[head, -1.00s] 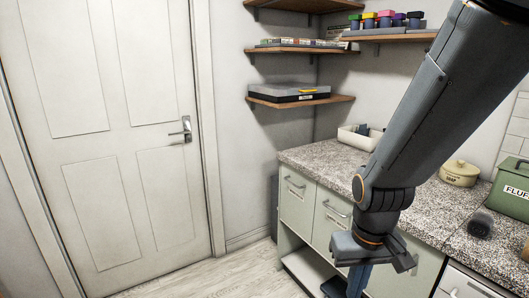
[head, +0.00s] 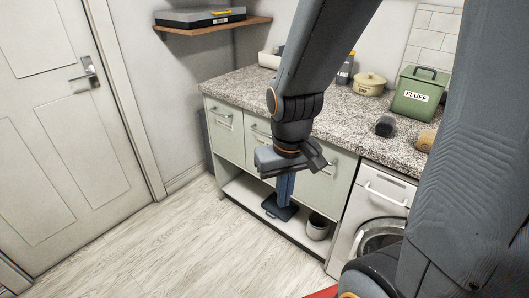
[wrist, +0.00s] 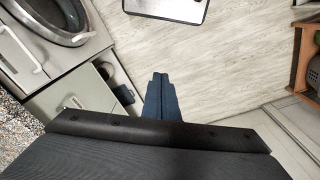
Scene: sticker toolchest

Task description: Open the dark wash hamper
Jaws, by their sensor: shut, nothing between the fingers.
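I cannot make out the dark wash hamper for certain. A narrow dark grey shape (head: 204,126) stands between the counter's left end and the wall in the head view. Most of it is hidden, and I cannot tell whether it is the hamper. My gripper (head: 286,190) points down in front of the counter's cabinets, with its blue fingers shut and empty. In the wrist view the shut fingers (wrist: 162,98) stand out over the pale floor, apart from any object.
The speckled counter (head: 240,84) runs behind my arm. A grey pot (head: 318,227) sits on its low shelf beside a dark blue item. The washing machine (head: 372,192) is right of it. The white door (head: 50,140) is left. Open floor (head: 150,245) lies in front.

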